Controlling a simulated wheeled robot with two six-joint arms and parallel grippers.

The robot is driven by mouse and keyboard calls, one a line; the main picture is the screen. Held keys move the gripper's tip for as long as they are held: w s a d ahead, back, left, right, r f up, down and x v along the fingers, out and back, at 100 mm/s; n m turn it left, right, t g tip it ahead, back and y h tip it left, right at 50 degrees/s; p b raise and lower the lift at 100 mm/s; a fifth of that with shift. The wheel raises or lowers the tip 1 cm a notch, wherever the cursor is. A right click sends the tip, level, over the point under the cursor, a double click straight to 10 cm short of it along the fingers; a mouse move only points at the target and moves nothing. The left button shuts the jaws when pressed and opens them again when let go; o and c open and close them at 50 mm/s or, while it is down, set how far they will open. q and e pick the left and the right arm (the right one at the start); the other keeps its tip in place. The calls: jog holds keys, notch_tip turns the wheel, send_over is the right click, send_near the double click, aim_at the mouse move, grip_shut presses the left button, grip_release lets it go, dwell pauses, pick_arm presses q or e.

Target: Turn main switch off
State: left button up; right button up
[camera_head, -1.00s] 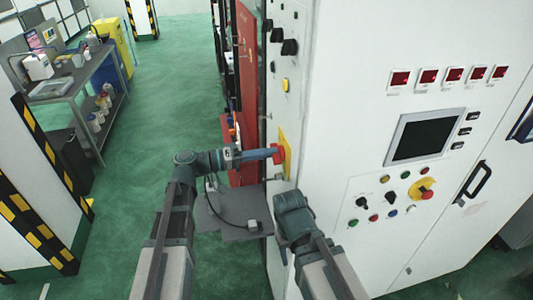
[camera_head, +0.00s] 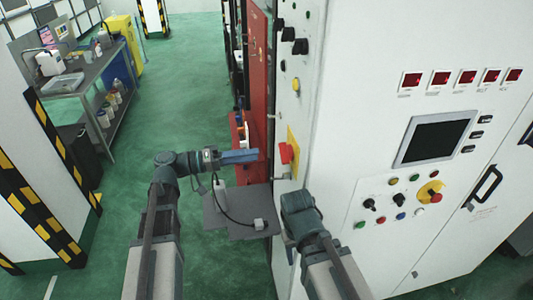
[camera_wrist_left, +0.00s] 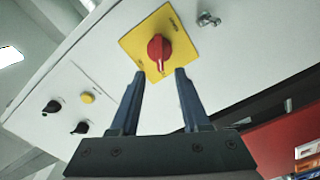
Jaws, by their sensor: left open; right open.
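The main switch is a red rotary knob (camera_head: 286,153) on a yellow plate (camera_head: 293,138) on the narrow side of the white cabinet. In the left wrist view the red knob (camera_wrist_left: 159,48) sits on the tilted yellow plate (camera_wrist_left: 139,42), its grip ridge roughly upright in the picture. The plate's lettering is too small to read. My left gripper (camera_head: 257,155) points at the knob with a small gap between. In the left wrist view its two fingers (camera_wrist_left: 160,74) are apart and empty, just short of the knob. My right arm shows below the switch, but its fingers are hidden.
Black knobs (camera_head: 289,34) sit above the main switch. A red panel (camera_head: 258,70) stands behind. Green floor (camera_head: 180,90) is clear to the left.

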pick_arm(q)
jog(key=v, duration=0.6)
dwell(0.3)
jog(key=s+d+f+g+y+b, duration=0.35)
jog(key=d+f, duration=0.25)
jog(key=f, duration=0.4)
jog(key=s+d+f+g+y+b, duration=0.2)
jog(key=s+d+f+y+b, duration=0.25)
jog(key=f, duration=0.65)
jog(key=s+f+y+b, duration=0.1)
jog(key=s+f+y, duration=0.2)
jog(key=f+y, duration=0.2)
jog(key=s+f+m+y+b, duration=0.1)
jog(key=s+f+y+b, duration=0.1)
jog(key=s+f+y, duration=0.2)
notch_tip(320, 180, down, 3)
jog(key=shift+s+a+f+t+y, duration=0.1)
jog(key=shift+s+a+t+y, duration=0.3)
jog(key=shift+y, duration=0.5)
jog(key=shift+w+a, duration=0.1)
jog(key=shift+w, duration=0.05)
